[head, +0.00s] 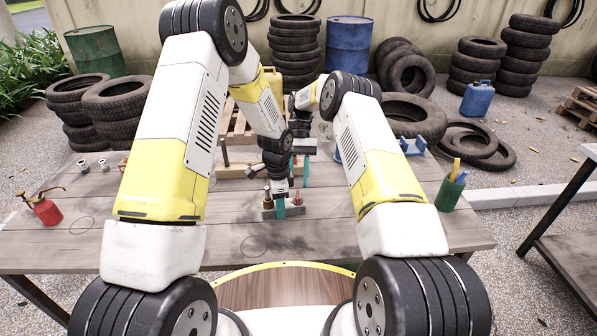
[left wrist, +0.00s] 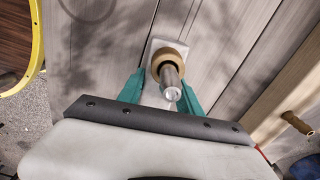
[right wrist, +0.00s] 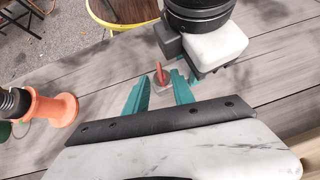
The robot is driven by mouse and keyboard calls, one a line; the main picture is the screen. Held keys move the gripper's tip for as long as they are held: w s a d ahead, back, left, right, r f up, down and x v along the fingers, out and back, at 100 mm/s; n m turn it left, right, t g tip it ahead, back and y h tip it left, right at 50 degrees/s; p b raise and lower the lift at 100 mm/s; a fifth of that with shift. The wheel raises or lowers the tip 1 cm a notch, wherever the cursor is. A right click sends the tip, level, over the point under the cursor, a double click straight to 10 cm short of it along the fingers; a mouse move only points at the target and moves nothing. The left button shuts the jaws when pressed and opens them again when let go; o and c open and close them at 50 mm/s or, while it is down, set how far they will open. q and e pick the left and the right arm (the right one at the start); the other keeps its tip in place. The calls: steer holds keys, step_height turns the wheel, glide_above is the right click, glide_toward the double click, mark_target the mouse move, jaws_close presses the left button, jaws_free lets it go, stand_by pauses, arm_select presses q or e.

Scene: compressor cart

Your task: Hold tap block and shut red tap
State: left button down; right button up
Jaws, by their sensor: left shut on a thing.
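The tap block (head: 268,213) stands on the table in the head view. It carries a brass-and-steel fitting (left wrist: 171,78) and a red tap (right wrist: 160,74). The tap also shows small in the head view (head: 297,199). My left gripper (head: 281,207) is shut on the block; in the left wrist view its teal fingers lie on both sides of the fitting. My right gripper (right wrist: 158,92) is open, with the red tap just ahead of and between its fingertips in its wrist view. I cannot tell if they touch the tap. My arms hide part of the table.
A wooden board (left wrist: 285,95) with a brass piece lies behind the block. An orange spool-shaped thing (right wrist: 50,115) stands beside the right gripper. A red oil can (head: 46,210) stands at the left, a green cup (head: 449,194) at the right. The front table is mostly clear.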

steer(key=shift+v, duration=1.95)
steer(key=shift+d, duration=0.2)
steer(key=c, duration=0.6)
steer(key=s+d+m+y, duration=0.1)
steer(key=d+m+y, duration=0.1)
steer(key=d, duration=0.1)
steer(key=s+d+r+m+t+y, duration=0.1)
steer(key=d+m+y, duration=0.1)
steer(key=d, duration=0.1)
steer(key=s+d+r+m+t+y, duration=0.1)
steer(key=d+m+y, duration=0.2)
steer(key=shift+s+d+r, duration=0.1)
steer(key=shift+d, duration=0.2)
jaws_close()
steer(key=s+d+r+m+t+y, duration=0.2)
steer(key=s+d+m+t+y, duration=0.25)
steer(key=d+m+t, duration=0.5)
steer(key=shift+m+g+h, duration=0.25)
steer(key=shift+m+g, duration=0.3)
steer(key=shift+m, duration=0.2)
steer(key=x, duration=1.9)
steer(key=shift+f, duration=0.15)
